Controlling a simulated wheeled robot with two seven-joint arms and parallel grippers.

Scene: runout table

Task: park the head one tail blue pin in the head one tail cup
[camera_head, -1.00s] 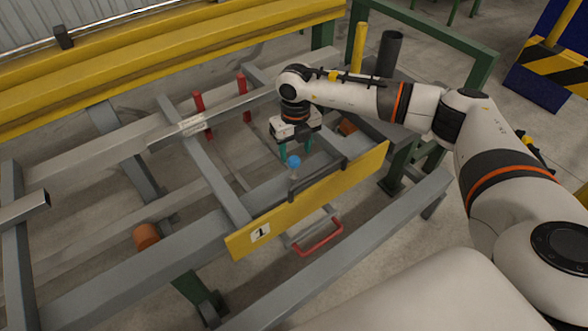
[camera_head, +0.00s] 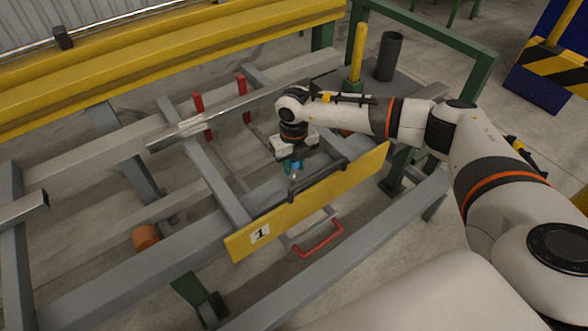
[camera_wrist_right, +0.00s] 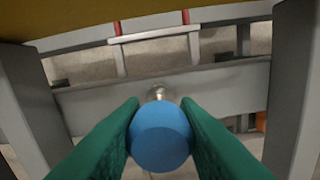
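The blue pin has a round blue head (camera_wrist_right: 160,137) and a short metal stem (camera_wrist_right: 158,93). In the head view its blue head (camera_head: 297,167) shows just behind the yellow plate (camera_head: 320,200) marked 1, above a grey beam. My right gripper (camera_head: 292,165) is down at the pin from above. In the right wrist view its green fingers (camera_wrist_right: 160,112) press against both sides of the blue head. The stem appears to still stand at the beam. I cannot pick out the tail cup with certainty. My left gripper is not in view.
A dark rail (camera_head: 305,185) runs along the plate's top. Red posts (camera_head: 201,112) stand behind, left of the gripper. A red handle (camera_head: 320,240) hangs below the plate. An orange cylinder (camera_head: 146,237) sits at left. A dark open cylinder (camera_head: 389,56) stands at the back right.

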